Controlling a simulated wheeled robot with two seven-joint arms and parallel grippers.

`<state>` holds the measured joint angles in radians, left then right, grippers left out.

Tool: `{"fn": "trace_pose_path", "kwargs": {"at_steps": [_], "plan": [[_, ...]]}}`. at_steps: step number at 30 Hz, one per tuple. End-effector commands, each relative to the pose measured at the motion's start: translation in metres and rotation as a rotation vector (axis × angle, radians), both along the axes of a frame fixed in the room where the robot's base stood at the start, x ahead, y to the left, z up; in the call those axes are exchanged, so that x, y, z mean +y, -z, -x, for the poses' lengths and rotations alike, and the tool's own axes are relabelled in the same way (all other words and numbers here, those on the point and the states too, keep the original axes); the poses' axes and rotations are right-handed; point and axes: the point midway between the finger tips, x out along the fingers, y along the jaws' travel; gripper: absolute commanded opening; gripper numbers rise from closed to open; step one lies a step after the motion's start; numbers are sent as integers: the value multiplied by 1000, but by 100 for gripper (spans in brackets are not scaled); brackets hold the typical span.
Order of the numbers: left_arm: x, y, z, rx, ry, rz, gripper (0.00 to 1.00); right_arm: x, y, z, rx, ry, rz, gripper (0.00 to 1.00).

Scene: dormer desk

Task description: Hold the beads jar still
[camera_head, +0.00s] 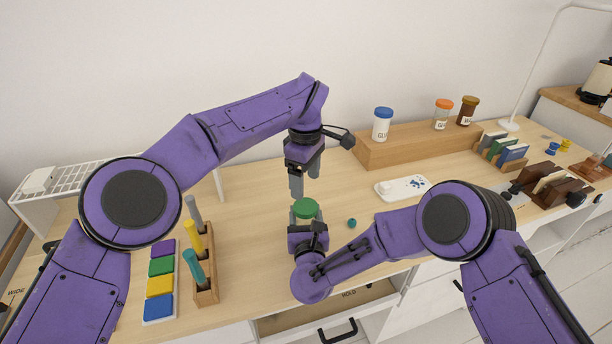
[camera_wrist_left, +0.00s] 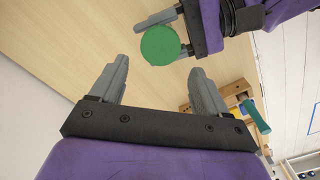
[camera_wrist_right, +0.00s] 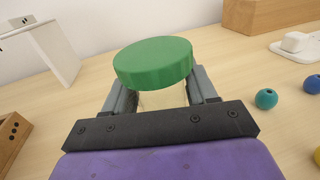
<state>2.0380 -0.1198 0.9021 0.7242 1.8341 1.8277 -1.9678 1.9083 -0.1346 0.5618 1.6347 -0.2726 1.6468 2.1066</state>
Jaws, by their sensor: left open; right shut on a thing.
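The jar with a green lid (camera_head: 306,208) stands upright at the middle of the desk; its clear body is mostly hidden behind my right gripper. My right gripper (camera_head: 308,226) is shut on the jar below the lid, with one finger on each side in the right wrist view (camera_wrist_right: 152,98). The green lid fills the top middle of that view (camera_wrist_right: 153,62). My left gripper (camera_head: 304,182) is open and empty above the lid, fingers pointing down. In the left wrist view the lid (camera_wrist_left: 160,46) shows beyond its two spread fingertips.
A teal bead (camera_wrist_right: 266,98) and a blue bead (camera_wrist_right: 313,83) lie on the desk right of the jar. A wooden riser (camera_head: 420,143) with several jars stands behind. A wooden holder (camera_head: 207,290) with coloured handles and a colour-block strip (camera_head: 160,285) are at left.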

Motion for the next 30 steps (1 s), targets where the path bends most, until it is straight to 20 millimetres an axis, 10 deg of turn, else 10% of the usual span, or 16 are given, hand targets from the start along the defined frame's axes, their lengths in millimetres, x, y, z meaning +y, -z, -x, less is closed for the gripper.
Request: {"fn": "trace_pose_path", "kwargs": {"at_steps": [12, 22, 26, 30], "plan": [[0, 68, 0, 1, -1, 0, 76, 0, 0, 0, -1, 0, 0, 0], [0, 74, 0, 0, -2, 0, 76, 0, 0, 0, -1, 0, 0, 0], [0, 74, 0, 0, -2, 0, 33, 0, 0, 0, -1, 0, 0, 0], [0, 74, 0, 0, -15, 0, 29, 0, 0, 0, -1, 0, 0, 0]]}}
